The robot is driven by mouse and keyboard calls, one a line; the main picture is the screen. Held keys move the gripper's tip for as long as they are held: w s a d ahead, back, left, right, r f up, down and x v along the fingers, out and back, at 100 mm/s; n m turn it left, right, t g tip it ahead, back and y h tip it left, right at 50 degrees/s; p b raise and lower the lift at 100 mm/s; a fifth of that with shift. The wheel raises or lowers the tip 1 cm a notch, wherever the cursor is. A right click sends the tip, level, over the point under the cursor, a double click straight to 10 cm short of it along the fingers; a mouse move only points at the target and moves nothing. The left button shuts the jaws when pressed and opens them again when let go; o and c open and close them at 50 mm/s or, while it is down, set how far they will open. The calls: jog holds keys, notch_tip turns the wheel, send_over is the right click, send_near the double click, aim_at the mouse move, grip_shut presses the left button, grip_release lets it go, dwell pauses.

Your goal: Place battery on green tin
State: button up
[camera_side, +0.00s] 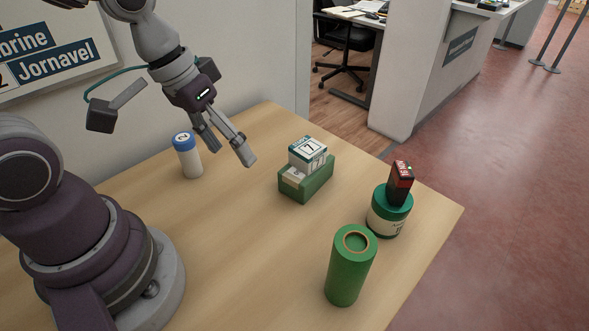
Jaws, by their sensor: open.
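A small black and red block, which looks like the battery (400,184), stands on the lid of a short round tin (386,219) with a green top and a cream label, at the right of the counter. It looks roughly upright and touches the lid. My gripper (231,154) is open and empty, with its fingers apart. It hangs above the back left of the counter, well to the left of the battery and tin, between a white jar and a green box.
A tall green cylinder (350,267) stands in front of the tin. A green box (307,184) bears a white calendar-like cube (307,153). A white jar with a blue lid (187,155) stands at the back left. The wooden counter (235,245) is clear in the middle front.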

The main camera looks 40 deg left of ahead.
jog(key=s+a+r+m+t+y, duration=0.1)
jog(key=s+a+r+t+y, duration=0.1)
jog(key=r, duration=0.3)
jog(key=shift+s+a+r, duration=0.3)
jog(key=shift+a+r, duration=0.1)
jog(key=shift+a, duration=0.25)
dwell(0.6)
